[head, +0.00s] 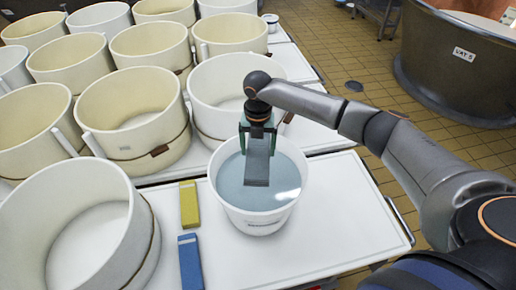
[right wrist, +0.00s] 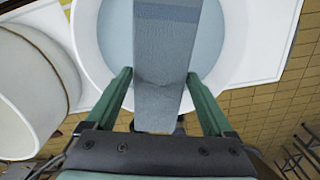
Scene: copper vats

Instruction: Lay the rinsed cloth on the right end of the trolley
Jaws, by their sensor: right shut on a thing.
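My right gripper (head: 257,148) is above the white bucket (head: 258,222) of water on the trolley (head: 345,205). It is shut on a grey-blue cloth (head: 257,168), which hangs down from the green fingers as a flat strip. In the right wrist view the cloth (right wrist: 166,45) lies between the two fingers, over the pale blue water. I cannot tell whether its lower end touches the water. The right end of the trolley is bare and white. My left gripper is not in view.
Several large white tubs (head: 135,115) crowd the left and back. A dark vat (head: 450,80) stands on the tiled floor (head: 350,55) at the far right.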

